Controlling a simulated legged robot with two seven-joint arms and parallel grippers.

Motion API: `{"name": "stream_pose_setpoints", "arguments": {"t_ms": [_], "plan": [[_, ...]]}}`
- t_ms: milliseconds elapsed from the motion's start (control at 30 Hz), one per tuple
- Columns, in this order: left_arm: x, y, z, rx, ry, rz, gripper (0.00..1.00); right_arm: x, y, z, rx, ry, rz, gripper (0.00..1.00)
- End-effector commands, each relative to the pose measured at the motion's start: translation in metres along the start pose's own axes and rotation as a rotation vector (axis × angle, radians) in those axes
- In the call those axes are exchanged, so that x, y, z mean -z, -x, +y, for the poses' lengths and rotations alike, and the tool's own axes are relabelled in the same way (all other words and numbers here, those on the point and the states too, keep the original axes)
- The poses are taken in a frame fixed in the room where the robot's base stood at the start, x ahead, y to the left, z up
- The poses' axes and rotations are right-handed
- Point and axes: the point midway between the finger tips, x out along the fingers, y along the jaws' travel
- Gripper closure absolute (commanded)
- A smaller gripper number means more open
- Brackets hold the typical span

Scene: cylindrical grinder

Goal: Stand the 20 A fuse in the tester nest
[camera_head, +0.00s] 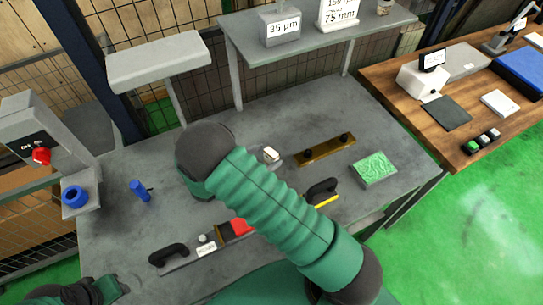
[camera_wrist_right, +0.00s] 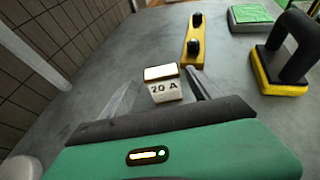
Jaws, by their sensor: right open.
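The 20 A fuse (camera_wrist_right: 166,93) is a small white block with a pale top and dark lettering, upright on the grey bench. My right gripper (camera_wrist_right: 160,78) is open, with one finger on each side of the fuse; whether they touch it is not clear. In the head view, a small white block (camera_head: 271,154), apparently this fuse, shows beside my right forearm, which hides the fingers. My left gripper (camera_head: 112,287) is at the lower left, away from the fuse; its jaw opening is unclear. I cannot identify the tester nest.
A brass bar with two black knobs (camera_head: 325,149) lies beyond the fuse. A green-topped pad (camera_head: 374,168) and a black-handled yellow tool (camera_head: 322,196) are to the right. A blue cylinder (camera_head: 141,191) and red-button unit (camera_head: 36,145) are left. A wooden table (camera_head: 400,97) stands right.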

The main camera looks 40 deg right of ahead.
Motion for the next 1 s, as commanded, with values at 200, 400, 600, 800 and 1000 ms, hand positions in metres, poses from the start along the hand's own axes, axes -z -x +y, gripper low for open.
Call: {"name": "stream_pose_setpoints", "arguments": {"t_ms": [200,400,600,800,1000], "plan": [[0.002,0.01,0.0,0.0,0.001,0.0,0.64,-0.009,-0.029,-0.003,0.004,0.0,0.0,0.29],[0.003,0.013,0.0,0.0,0.0,0.0,0.64,-0.009,-0.056,-0.002,0.001,-0.001,0.001,0.29],[0.003,0.012,0.0,0.0,0.0,0.0,0.64,-0.008,-0.057,-0.002,-0.001,-0.001,0.001,0.29],[0.003,0.012,0.0,0.0,0.0,0.0,0.64,-0.008,-0.057,-0.002,0.0,-0.001,0.0,0.54],[0.003,0.012,0.0,0.0,0.0,0.0,0.64,-0.008,-0.057,-0.002,0.0,-0.001,0.0,0.8]]}}
